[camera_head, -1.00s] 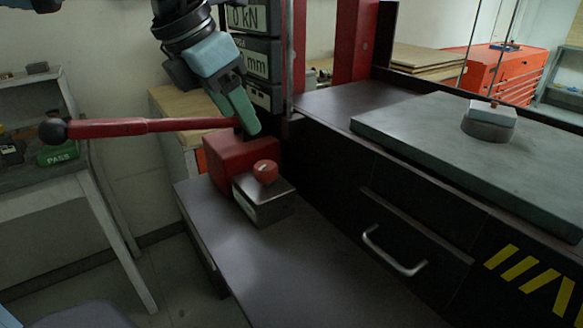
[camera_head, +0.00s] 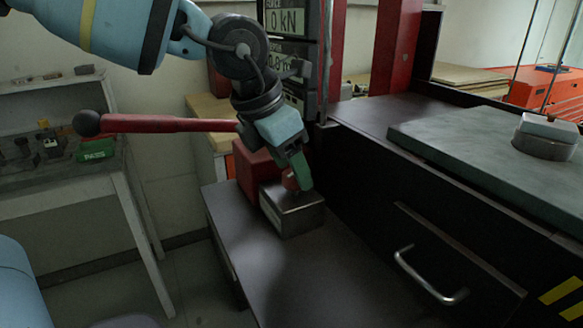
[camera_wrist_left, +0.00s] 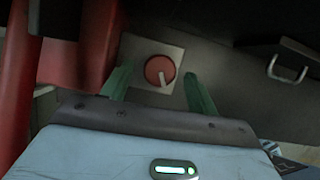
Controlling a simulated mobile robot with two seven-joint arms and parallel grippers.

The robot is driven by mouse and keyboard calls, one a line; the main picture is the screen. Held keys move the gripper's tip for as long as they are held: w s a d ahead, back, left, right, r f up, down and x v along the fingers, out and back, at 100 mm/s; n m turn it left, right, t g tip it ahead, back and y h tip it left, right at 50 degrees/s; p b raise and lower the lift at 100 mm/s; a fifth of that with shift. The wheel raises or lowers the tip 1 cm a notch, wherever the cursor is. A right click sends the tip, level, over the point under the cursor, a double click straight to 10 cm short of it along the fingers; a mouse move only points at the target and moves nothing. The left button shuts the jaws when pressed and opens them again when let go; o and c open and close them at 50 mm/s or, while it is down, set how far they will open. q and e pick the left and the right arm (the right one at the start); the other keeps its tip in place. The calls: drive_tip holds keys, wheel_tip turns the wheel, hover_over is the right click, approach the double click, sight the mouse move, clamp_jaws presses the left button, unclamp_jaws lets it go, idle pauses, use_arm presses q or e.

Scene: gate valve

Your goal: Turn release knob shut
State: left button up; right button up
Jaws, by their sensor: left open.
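The release knob (camera_wrist_left: 158,71) is a round red knob with a pale pointer mark, on top of a small metal block (camera_head: 295,213). In the left wrist view it lies between the two green fingers of my left gripper (camera_wrist_left: 155,84), with a gap on each side. In the head view my left gripper (camera_head: 297,182) points down at the knob (camera_head: 289,180) and partly hides it. The gripper is open and does not visibly touch the knob. My right gripper is not in view.
A red lever with a dark ball end (camera_head: 170,125) reaches left from the red block (camera_head: 255,170) behind the knob. A dark cabinet with a drawer handle (camera_head: 430,278) stands to the right. The dark shelf top (camera_head: 300,270) in front is clear.

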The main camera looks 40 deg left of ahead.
use_arm(q)
drive_tip(key=shift+w+f, duration=0.2)
drive_tip(key=shift+f, duration=0.3)
drive_tip(key=c, duration=1)
drive_tip(key=shift+m, duration=0.3)
drive_tip(key=shift+w+a+m+g+h+b, duration=0.1)
drive_tip(key=shift+m+g+h+b, duration=0.3)
drive_tip(key=shift+m, duration=0.9)
drive_tip(key=shift+m+g+h+b, duration=0.15)
drive_tip(key=shift+m+g+h, duration=0.25)
drive_tip(key=shift+m, duration=0.9)
